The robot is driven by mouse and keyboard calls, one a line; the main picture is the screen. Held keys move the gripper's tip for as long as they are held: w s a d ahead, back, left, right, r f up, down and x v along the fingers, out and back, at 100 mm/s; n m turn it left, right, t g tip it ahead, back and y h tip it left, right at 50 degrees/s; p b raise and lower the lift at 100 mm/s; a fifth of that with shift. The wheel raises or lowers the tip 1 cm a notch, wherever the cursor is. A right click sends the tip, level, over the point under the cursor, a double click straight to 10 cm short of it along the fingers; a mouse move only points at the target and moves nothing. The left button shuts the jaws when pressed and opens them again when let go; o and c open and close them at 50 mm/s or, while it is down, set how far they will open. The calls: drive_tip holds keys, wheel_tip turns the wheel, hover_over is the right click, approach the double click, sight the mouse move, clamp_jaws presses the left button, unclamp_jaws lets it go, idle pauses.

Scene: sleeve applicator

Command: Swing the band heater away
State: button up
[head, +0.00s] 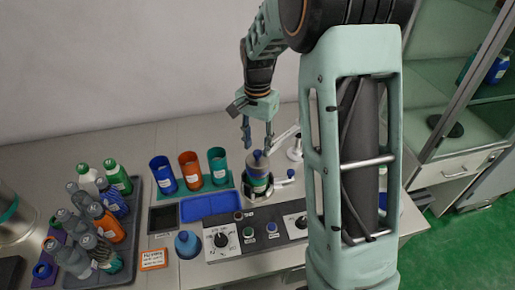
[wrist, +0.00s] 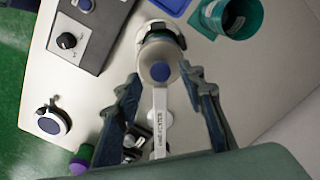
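The band heater's white lettered arm (wrist: 160,125) runs lengthwise between my fingers in the wrist view; its print is too small to read fully. It leads to a round grey piece with a blue centre (wrist: 161,72) and a collar around the standing bottle (wrist: 158,38). In the head view the bottle stands upright in the fixture (head: 258,184), with the white arm (head: 285,137) reaching in from a post at right. My gripper (head: 258,145) is open above the fixture. In the wrist view its fingers (wrist: 163,82) are spread either side of the arm; contact cannot be told.
A control panel (head: 258,238) with dials and buttons lies in front of the fixture. Blue, orange and teal cups (head: 190,170) and a blue tray (head: 209,207) stand left. Several bottles fill a dark tray (head: 128,262) farther left. A glass-fronted cabinet (head: 465,110) is at right.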

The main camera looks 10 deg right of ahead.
drive_tip(key=shift+f, duration=1.35)
drive_tip(key=shift+c, duration=0.5)
clamp_jaws()
